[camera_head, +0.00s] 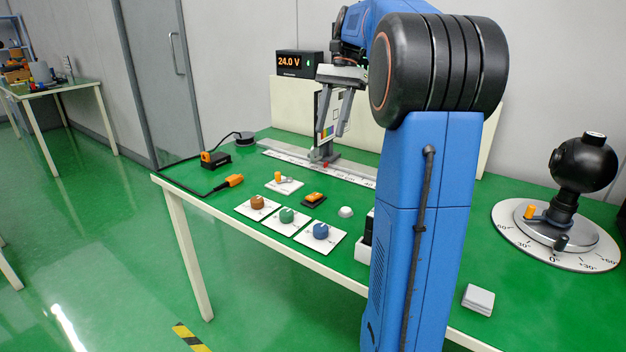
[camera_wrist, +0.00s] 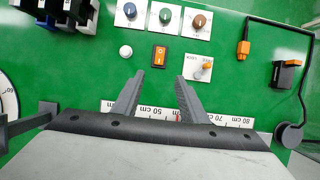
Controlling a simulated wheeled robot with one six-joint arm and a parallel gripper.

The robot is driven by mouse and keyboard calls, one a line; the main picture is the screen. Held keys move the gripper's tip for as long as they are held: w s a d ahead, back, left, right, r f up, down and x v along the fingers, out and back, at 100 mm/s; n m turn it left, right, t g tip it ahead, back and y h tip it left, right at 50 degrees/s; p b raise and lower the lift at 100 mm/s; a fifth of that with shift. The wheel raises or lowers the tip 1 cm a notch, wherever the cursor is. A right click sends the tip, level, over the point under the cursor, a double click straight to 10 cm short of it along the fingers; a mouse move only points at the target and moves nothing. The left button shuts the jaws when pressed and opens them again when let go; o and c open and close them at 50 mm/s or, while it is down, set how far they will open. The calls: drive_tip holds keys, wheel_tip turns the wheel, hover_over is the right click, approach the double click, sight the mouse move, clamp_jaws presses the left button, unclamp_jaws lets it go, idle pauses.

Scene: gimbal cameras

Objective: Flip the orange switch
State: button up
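The orange rocker switch (camera_head: 313,198) sits in a dark base on the green table, behind the blue and green knobs. In the wrist view the orange switch (camera_wrist: 161,54) lies just beyond the fingertips, roughly centred between them. My gripper (camera_head: 333,130) hangs above the back part of the table, over the ruler area, pointing down. In the wrist view my gripper (camera_wrist: 160,76) is open, with nothing between its two grey fingers. It appears to be apart from the switch.
A white plate with an orange lever (camera_wrist: 204,66) is close beside the switch. A white dome button (camera_head: 346,212) is on its other side. Brown (camera_head: 257,202), green (camera_head: 287,215) and blue (camera_head: 320,231) knobs stand in front. A ruler rail (camera_head: 345,170) runs behind.

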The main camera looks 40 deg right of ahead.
sight(314, 195)
drive_tip(key=x, duration=1.7)
drive_tip(key=shift+a+f, duration=0.1)
